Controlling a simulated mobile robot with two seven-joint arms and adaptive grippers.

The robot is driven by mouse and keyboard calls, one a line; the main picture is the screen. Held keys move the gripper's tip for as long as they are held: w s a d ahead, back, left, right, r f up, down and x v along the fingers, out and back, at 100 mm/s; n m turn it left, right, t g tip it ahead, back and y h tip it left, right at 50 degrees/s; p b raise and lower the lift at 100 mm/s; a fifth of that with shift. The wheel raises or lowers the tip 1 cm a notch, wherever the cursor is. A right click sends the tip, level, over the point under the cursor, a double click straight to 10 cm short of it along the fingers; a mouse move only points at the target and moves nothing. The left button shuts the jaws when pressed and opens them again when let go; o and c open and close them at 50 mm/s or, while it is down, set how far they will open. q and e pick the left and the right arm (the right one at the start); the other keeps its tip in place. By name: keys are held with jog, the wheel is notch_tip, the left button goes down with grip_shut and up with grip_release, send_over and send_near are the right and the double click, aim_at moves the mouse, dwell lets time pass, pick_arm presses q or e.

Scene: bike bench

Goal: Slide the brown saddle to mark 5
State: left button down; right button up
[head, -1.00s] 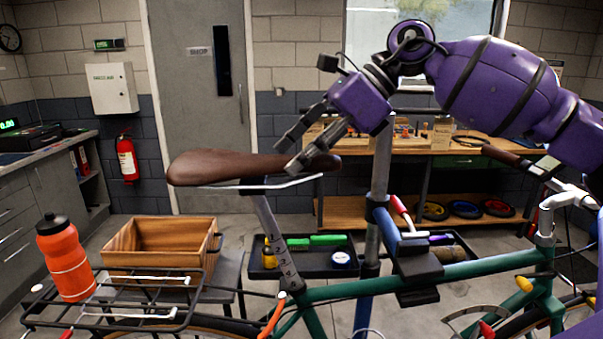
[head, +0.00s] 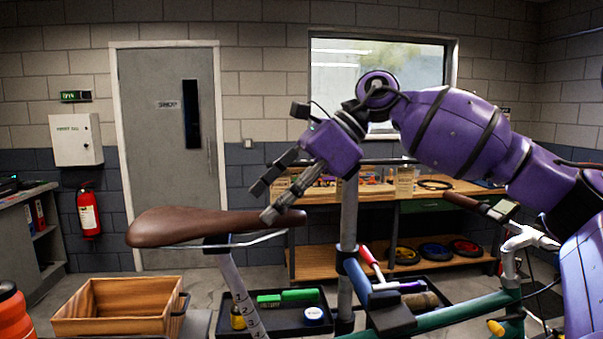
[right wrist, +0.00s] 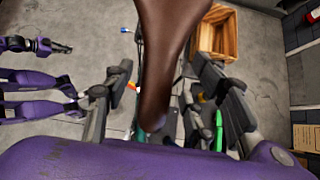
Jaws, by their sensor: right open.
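The brown saddle (head: 190,226) sits on top of a silver seat post (head: 228,270), nose to the right. Numbers 1 to 4 show down the post; its lower end is out of frame, and I see no 5. My right gripper (head: 264,202) reaches down to the saddle near its nose. In the right wrist view the saddle (right wrist: 168,60) runs between the two spread fingers, with a visible gap on each side. My left gripper (right wrist: 60,47) appears only small in the right wrist view, away from the saddle; its jaw state is unclear.
A bike stand clamp with a red lever (head: 372,262) holds the green frame (head: 470,309) right of the post. A wooden box (head: 125,318) stands left, a black tray (head: 275,330) behind the post. An orange bottle (head: 12,318) is at the left edge.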

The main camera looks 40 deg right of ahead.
jog(key=v, duration=0.9)
jog(key=shift+s+d+r, duration=0.15)
jog(key=shift+d+r, duration=0.05)
jog(key=shift+r, duration=0.1)
